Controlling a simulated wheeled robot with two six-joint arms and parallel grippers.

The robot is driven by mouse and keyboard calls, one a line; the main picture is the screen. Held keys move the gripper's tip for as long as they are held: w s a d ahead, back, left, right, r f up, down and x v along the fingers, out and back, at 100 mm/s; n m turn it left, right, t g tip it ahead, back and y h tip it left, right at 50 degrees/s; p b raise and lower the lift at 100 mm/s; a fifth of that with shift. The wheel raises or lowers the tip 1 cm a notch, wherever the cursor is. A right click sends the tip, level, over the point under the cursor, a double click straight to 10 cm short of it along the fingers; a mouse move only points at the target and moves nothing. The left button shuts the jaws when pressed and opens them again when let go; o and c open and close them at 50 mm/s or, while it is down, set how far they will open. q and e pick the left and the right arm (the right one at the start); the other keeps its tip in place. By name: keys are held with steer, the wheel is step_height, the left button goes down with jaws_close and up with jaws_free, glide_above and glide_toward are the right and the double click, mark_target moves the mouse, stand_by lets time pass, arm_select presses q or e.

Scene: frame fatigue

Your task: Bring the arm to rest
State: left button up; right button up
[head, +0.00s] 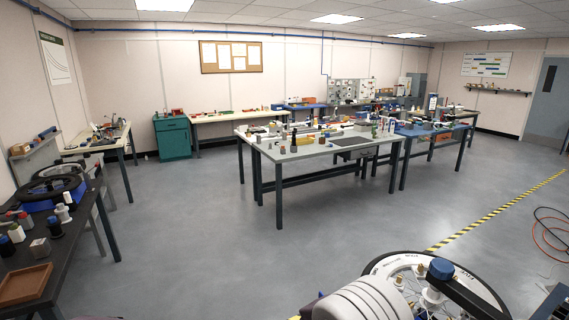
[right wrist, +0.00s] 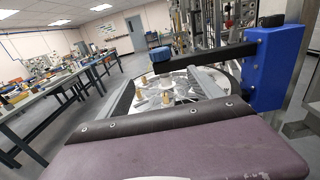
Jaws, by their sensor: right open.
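My right gripper (right wrist: 165,88) shows in the right wrist view as two grey fingers spread apart, with nothing clearly held between them. Past the fingers lies a round pale disc (right wrist: 180,94) with brass and white fittings. The disc also shows at the bottom right of the head view (head: 408,272), inside a black ring. A black bar (right wrist: 205,49) with a blue end (right wrist: 160,54) reaches over the disc from a blue block (right wrist: 275,68). In the head view the bar's blue end (head: 441,267) stands over the disc. My left gripper is in neither view.
A dark purple padded surface (right wrist: 175,150) fills the near part of the right wrist view. A dark bench (head: 85,221) stands at left, and a long grey table (head: 300,149) in the middle. Open grey floor (head: 190,235) lies between. Cables (head: 545,238) lie at far right.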

steer(key=s+d+r+m+g, duration=0.2)
steer(key=s+d+m+g, duration=0.5)
steer(key=d, duration=0.3)
steer(key=s+f+m+g+y, duration=0.4)
steer(key=s+f+m+y, duration=0.25)
steer(key=s, duration=0.55)
steer(key=s+a+f+m+y, duration=0.2)
steer(key=a+f+m+y, duration=0.4)
steer(key=a, duration=0.4)
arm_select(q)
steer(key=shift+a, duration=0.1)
arm_select(e)
steer(key=w+a+f+m+t+y, duration=0.3)
steer(key=w+a+m, duration=0.1)
steer(key=w+a, duration=0.2)
steer(key=shift+a+t, duration=0.4)
steer(key=shift+a, duration=0.1)
